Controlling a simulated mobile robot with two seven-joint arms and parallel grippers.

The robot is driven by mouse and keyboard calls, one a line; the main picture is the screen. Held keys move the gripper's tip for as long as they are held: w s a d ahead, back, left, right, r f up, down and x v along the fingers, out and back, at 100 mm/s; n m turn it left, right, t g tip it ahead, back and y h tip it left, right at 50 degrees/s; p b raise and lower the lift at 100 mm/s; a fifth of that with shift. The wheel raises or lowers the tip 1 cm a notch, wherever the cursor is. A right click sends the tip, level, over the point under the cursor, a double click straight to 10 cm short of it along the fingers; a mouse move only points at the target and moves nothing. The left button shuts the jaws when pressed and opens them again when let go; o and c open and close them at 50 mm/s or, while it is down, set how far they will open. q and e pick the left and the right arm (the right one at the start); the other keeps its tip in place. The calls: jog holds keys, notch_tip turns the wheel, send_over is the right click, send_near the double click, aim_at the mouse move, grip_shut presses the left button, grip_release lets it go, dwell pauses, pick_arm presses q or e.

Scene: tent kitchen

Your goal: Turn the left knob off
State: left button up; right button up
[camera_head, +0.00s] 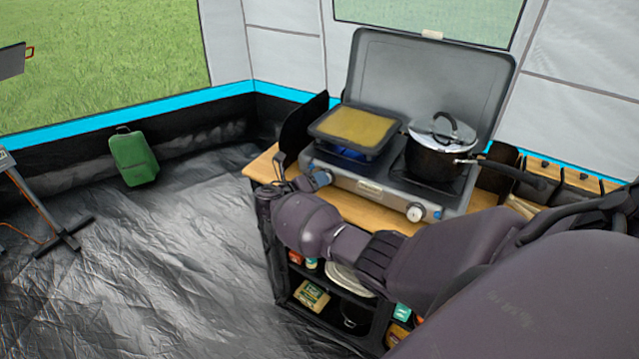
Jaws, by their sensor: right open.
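The two-burner camp stove (370,188) stands on the wooden top of a cabinet, its grey lid raised. The left knob (322,178) is on its front panel at the left end, blue-grey and partly close to my gripper. Blue flame (345,153) shows under the square pan on the left burner. My right arm reaches in from the right across the stove's front, and my right gripper (290,172) is open just left of the left knob. The fingertips are small and dark, so contact with the knob cannot be told. My left gripper is out of view.
A square pan (357,128) with yellow content sits on the left burner, and a lidded pot (432,155) on the right. The right knob (416,212) is on the front panel. Shelves below hold packets.

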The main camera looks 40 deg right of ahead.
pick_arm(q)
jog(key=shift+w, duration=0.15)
pick_arm(e)
jog(key=shift+w+d+f, duration=0.15)
jog(key=shift+d, duration=0.5)
jog(key=shift+c, duration=0.2)
